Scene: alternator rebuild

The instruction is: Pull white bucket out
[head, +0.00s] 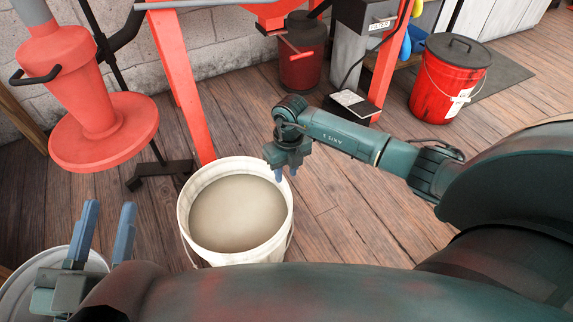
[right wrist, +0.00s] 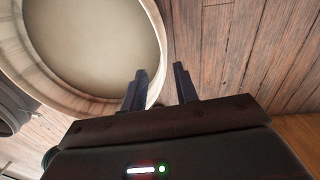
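The white bucket (head: 186,232) stands upright on the wood floor, open at the top, with a pale beige inside. It also shows at the upper left of the right wrist view (right wrist: 40,75). My right gripper (head: 286,176) is over the bucket's right rim. My left gripper (head: 111,206) is open and empty, left of the bucket.
Another pale round container (head: 14,290) is partly visible at the lower left. A red stand leg (head: 180,85) rises just behind the bucket, beside a red round-based piece (head: 105,135). A red lidded bucket (head: 440,82) stands at the upper right. Floor right of the white bucket is clear.

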